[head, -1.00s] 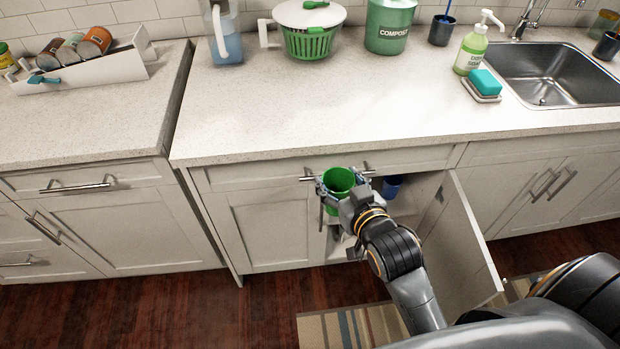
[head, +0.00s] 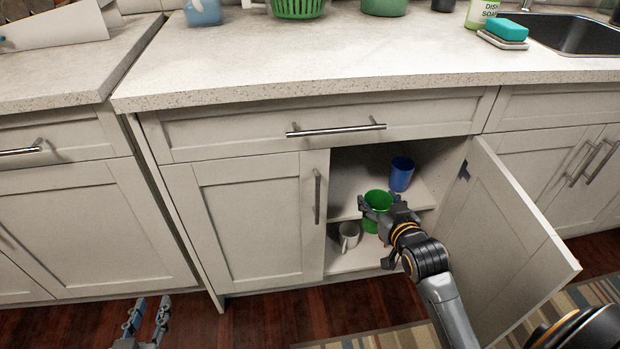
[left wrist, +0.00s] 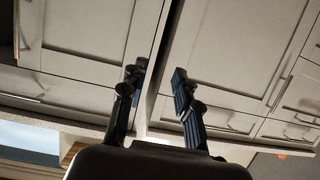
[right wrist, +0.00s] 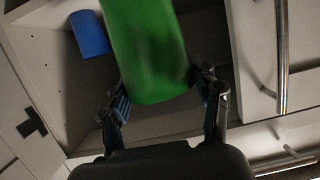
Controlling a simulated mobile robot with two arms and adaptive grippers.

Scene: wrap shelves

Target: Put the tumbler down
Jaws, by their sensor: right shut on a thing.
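The green tumbler (head: 378,198) is upright at the opening of the cabinet, at about the level of the middle shelf. My right gripper (head: 379,211) is shut on it, and the green tumbler also fills the upper middle of the right wrist view (right wrist: 148,50). Whether its base touches the shelf is hidden. My left gripper (head: 147,317) is open and empty, low in front of the closed doors at the left; its fingers show apart in the left wrist view (left wrist: 158,82).
A blue cup (head: 401,174) stands on the middle shelf (head: 425,197) behind and right of the tumbler. The right cabinet door (head: 515,245) stands open. The long counter (head: 300,55) is clear near its front.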

